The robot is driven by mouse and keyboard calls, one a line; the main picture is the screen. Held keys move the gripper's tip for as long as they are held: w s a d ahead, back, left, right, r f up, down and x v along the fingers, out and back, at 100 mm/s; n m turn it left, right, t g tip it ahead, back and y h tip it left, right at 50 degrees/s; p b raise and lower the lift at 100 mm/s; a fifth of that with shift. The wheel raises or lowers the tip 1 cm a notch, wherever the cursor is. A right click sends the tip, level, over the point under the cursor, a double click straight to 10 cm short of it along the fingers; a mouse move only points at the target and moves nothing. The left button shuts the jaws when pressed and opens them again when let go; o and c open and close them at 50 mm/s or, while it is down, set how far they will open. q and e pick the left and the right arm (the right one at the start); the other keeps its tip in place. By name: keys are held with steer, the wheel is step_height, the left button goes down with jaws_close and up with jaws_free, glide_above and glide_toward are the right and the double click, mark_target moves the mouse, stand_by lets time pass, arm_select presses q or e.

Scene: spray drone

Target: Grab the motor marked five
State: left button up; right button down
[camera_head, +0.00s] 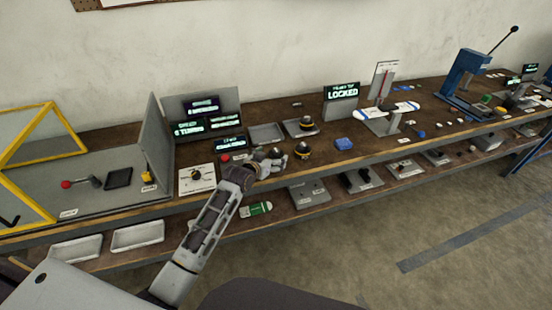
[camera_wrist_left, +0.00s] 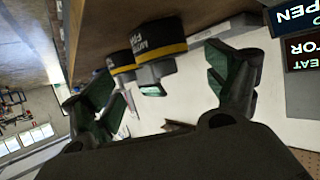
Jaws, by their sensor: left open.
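A dark motor with a yellow band (camera_head: 303,152) stands on the bench just right of my left gripper (camera_head: 276,163) in the head view. A similar motor (camera_head: 308,126) sits in a grey tray behind it. In the left wrist view, my left gripper (camera_wrist_left: 172,82) is open, its green-padded fingers apart. A yellow-banded motor (camera_wrist_left: 158,42) shows ahead between the fingers, with a label that seems to start with "FI"; the rest is hard to read. Another banded motor (camera_wrist_left: 121,62) shows beside it. I see no grip on either. My right gripper is not in view.
Small lit screens (camera_head: 205,124) stand behind the gripper, and a dial panel (camera_head: 197,178) lies to its left. An empty grey tray (camera_head: 266,134), a blue block (camera_head: 343,143) and a "LOCKED" display (camera_head: 341,92) are nearby. A white drone part on a stand (camera_head: 388,110) is farther right.

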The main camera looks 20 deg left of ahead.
mark_target(274, 154)
arm_select(q)
steer(key=shift+w+f, duration=0.1)
steer(key=shift+w, duration=0.2)
steer(key=shift+a+x, duration=0.15)
steer(key=shift+x, duration=0.55)
steer(key=shift+a+x, duration=0.1)
steer(key=shift+x, duration=1.7)
steer(key=c, duration=1.5)
steer(key=shift+r, duration=0.25)
steer(key=shift+c, duration=0.2)
steer(key=shift+r, duration=5)
